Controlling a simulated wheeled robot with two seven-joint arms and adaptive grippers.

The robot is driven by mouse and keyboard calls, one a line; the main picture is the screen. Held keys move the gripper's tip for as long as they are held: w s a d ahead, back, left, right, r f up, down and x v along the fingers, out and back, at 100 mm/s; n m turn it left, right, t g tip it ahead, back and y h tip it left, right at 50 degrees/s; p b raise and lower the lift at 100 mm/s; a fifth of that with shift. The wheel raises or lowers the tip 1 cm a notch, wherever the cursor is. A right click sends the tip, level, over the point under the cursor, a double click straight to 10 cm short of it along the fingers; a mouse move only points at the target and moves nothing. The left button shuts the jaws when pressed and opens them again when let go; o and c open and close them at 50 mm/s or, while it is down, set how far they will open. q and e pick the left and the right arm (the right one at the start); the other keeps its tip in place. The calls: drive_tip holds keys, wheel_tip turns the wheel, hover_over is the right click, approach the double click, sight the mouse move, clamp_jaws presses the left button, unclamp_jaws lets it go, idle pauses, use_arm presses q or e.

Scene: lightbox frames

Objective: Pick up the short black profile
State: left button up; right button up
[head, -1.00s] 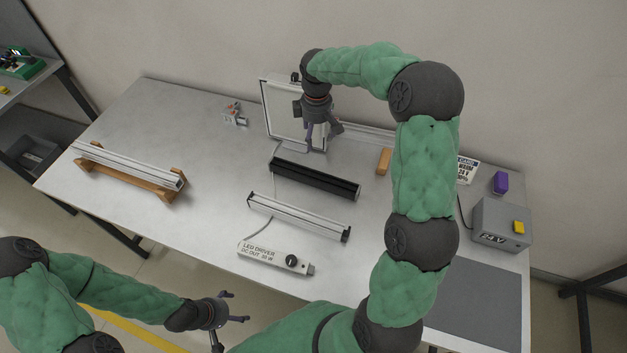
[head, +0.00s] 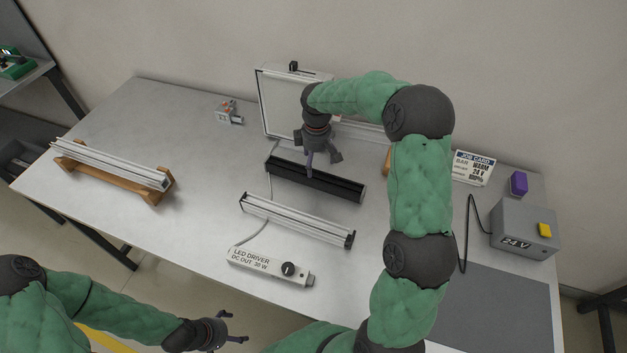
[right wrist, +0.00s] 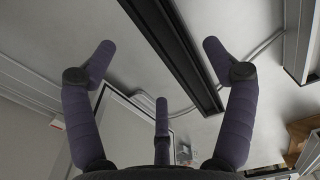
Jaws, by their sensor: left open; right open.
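The short black profile (head: 335,185) lies on the table in front of the upright framed panel, in the middle of the head view. In the right wrist view the black profile (right wrist: 172,45) runs diagonally between my open fingers. My right gripper (head: 322,166) is open and points down over the profile, hiding part of it in the head view. In the right wrist view its fingers (right wrist: 155,75) show nothing held, and the gap to the profile is hard to tell. My left gripper (head: 232,328) is open and empty, off the table's front edge.
A silver profile (head: 295,221) and the LED driver (head: 268,266) lie in front of the black one. The framed panel (head: 280,105) stands behind. A long profile rests on a wooden stand (head: 110,181) at left; a 24 V box (head: 522,228) is at right.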

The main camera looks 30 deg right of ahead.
sight(315, 171)
drive_tip(key=shift+s+a+f+b, duration=0.15)
drive_tip(key=shift+f+b, duration=0.4)
drive_tip(key=shift+f, duration=1)
drive_tip(key=shift+w+a+f+b, duration=0.15)
drive_tip(key=shift+f+b, duration=0.35)
drive_tip(key=shift+f, duration=1.05)
drive_tip(key=shift+s+r, duration=0.1)
drive_tip(key=c, duration=1.5)
